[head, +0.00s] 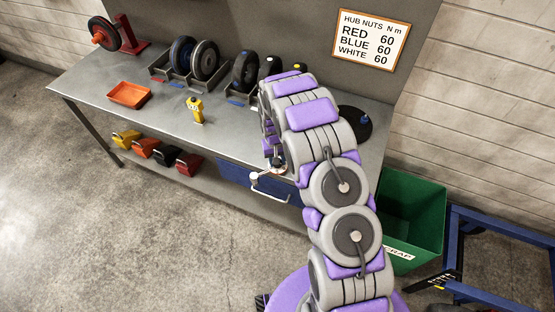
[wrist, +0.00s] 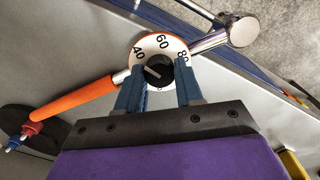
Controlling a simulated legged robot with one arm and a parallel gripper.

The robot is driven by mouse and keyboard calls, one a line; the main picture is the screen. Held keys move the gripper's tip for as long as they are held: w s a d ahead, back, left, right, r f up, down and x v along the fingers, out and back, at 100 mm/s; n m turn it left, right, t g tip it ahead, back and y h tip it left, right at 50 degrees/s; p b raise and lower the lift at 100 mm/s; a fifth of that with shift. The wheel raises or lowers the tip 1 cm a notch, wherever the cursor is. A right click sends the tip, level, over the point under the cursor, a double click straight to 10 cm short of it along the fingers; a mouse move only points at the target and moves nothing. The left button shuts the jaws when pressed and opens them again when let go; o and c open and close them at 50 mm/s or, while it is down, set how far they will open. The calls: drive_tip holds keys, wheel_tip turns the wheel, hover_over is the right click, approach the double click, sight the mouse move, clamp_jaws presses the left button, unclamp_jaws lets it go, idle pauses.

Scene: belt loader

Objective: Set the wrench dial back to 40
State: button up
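In the wrist view the torque wrench (wrist: 75,106) has an orange grip, a chrome shaft and a round metal end at top right. Its white dial ring (wrist: 170,44) shows 40, 60 and 80 around a dark centre knob (wrist: 164,78) with a grey pointer bar. The bar slants up-left, roughly toward the 40 side; the exact reading is unclear. My gripper (wrist: 160,68) has its two blue fingers on either side of the knob, with tips overlapping the ring. Contact cannot be made out. In the head view my arm hides most of the wrench and gripper.
The grey bench (head: 225,128) holds wheels in trays, an orange tray (head: 129,94), a yellow tool (head: 196,109) and a dark disc (head: 354,126). A wall sign (head: 370,40) reads 60 for red, blue and white. A green scrap bin (head: 412,215) stands at right.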

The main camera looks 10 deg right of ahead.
drive_tip(key=o, duration=0.4)
drive_tip(key=shift+a, duration=0.15)
drive_tip(key=r, duration=1.7)
drive_tip(key=shift+w+a+r+p, duration=0.15)
drive_tip(key=shift+w+a+p, duration=0.1)
drive_tip(key=shift+a+p, duration=0.15)
drive_tip(key=s+d+r+b, duration=0.15)
drive_tip(key=s+r, duration=0.25)
drive_tip(key=s, duration=0.6)
drive_tip(key=s+r+g+b, duration=0.15)
drive_tip(key=s+r, duration=0.35)
drive_tip(key=s, duration=0.5)
drive_tip(key=s+r+b, duration=0.2)
drive_tip(key=s+r, duration=0.2)
drive_tip(key=s, duration=0.6)
drive_tip(key=shift+y, duration=0.3)
drive_tip(key=s, duration=0.4)
drive_tip(key=s+f, duration=0.1)
drive_tip(key=s, duration=0.3)
drive_tip(key=s+b, duration=0.1)
drive_tip(key=s, duration=0.4)
drive_tip(key=shift+a+f, duration=0.2)
drive_tip(key=shift+f, duration=0.1)
